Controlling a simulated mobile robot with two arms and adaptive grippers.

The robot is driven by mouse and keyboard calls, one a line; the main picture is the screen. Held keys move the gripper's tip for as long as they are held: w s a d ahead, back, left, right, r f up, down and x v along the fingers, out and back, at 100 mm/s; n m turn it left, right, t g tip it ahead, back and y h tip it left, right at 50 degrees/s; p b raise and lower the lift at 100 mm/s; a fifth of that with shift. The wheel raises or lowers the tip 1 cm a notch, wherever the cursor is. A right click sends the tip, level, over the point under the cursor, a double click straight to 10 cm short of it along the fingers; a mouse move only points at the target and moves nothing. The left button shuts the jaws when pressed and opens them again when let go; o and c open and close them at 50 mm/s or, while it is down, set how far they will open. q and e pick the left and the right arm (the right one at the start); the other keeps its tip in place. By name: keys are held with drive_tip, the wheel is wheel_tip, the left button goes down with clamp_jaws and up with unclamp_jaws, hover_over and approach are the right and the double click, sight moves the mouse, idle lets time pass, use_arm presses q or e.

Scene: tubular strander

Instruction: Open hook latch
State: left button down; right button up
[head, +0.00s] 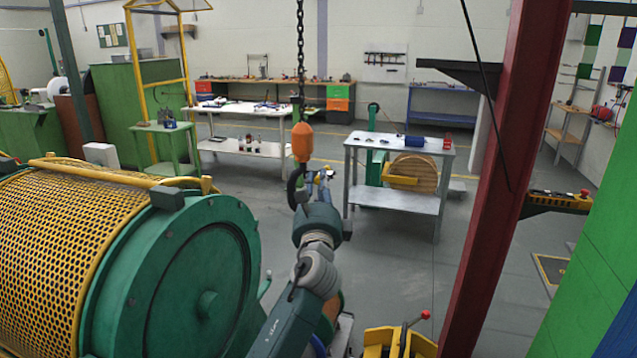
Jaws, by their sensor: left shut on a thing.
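A dark crane hook (293,190) hangs below an orange hook block (302,143) on a chain in the middle of the head view. My left gripper (322,178) is at the hook, on its right side, with the arm reaching up from the bottom centre. It is shut on the hook latch, which is small and mostly hidden by the fingers. The near side of the hook is partly covered by the gripper. My right gripper is not in view.
A green drum (190,290) with a yellow mesh guard (70,240) fills the lower left, close to my arm. A red column (510,170) stands at right. A grey table (425,148) with a wooden reel is behind the hook; open floor lies between.

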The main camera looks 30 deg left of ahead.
use_arm(q)
drive_tip(key=shift+a+r, duration=0.1)
drive_tip(key=shift+r, duration=0.35)
drive_tip(key=c, duration=1.7)
unclamp_jaws()
drive_tip(key=shift+c, duration=0.2)
drive_tip(key=shift+s+f, duration=0.1)
drive_tip(key=shift+f, duration=0.05)
drive_tip(key=shift+f, duration=0.15)
drive_tip(key=v, duration=1.2)
